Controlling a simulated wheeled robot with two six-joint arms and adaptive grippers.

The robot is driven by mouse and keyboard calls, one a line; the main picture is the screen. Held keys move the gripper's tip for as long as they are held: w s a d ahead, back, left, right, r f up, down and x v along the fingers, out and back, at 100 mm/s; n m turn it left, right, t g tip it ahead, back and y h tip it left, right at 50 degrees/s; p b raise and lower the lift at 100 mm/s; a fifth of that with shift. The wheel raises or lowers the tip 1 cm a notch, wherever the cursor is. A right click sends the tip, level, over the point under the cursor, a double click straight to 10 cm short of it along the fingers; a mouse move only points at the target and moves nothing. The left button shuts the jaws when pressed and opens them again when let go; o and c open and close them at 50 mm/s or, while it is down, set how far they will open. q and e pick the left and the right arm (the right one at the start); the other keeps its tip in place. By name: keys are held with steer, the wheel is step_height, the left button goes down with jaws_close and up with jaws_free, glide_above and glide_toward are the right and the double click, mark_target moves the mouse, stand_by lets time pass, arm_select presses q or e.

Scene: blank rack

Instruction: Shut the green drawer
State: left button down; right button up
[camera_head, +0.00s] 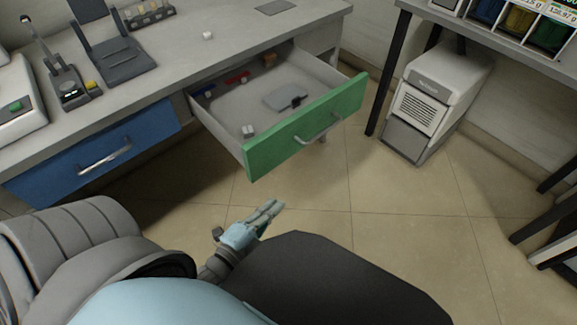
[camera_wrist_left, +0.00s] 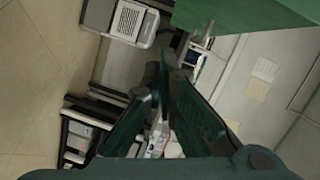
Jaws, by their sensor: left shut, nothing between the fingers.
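The green drawer (camera_head: 300,130) is pulled well out from under the grey counter. Its green front carries a silver handle (camera_head: 318,130). Inside lie a grey flat item, a small white cube, and a few small red, blue and brown things. My left gripper (camera_head: 270,211) is in front of and below the drawer front, apart from it, shut and empty. In the left wrist view the gripper's fingers (camera_wrist_left: 165,75) reach up the middle, with part of a green panel (camera_wrist_left: 250,12), likely the drawer front, at the top right. My right gripper is not in view.
A blue drawer (camera_head: 95,150) to the left is closed. The grey counter (camera_head: 225,42) holds lab devices and a small white cube (camera_head: 207,35). A white cabinet-like machine (camera_head: 430,100) stands on the floor at right under another table. The tiled floor before the green drawer is clear.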

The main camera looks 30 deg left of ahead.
arm_select(q)
step_height(320, 180, up, 5)
steer(key=m+t, duration=0.1)
steer(key=m, duration=0.3)
glide_above(287, 157)
steer(key=s+d, duration=0.2)
steer(key=s, duration=0.1)
steer(key=shift+s+d+f+b, duration=0.1)
steer(key=shift+s+d+b, duration=0.1)
steer(key=shift+b, duration=0.25)
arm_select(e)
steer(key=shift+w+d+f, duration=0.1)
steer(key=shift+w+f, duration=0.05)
arm_select(q)
steer(key=shift+a, duration=0.15)
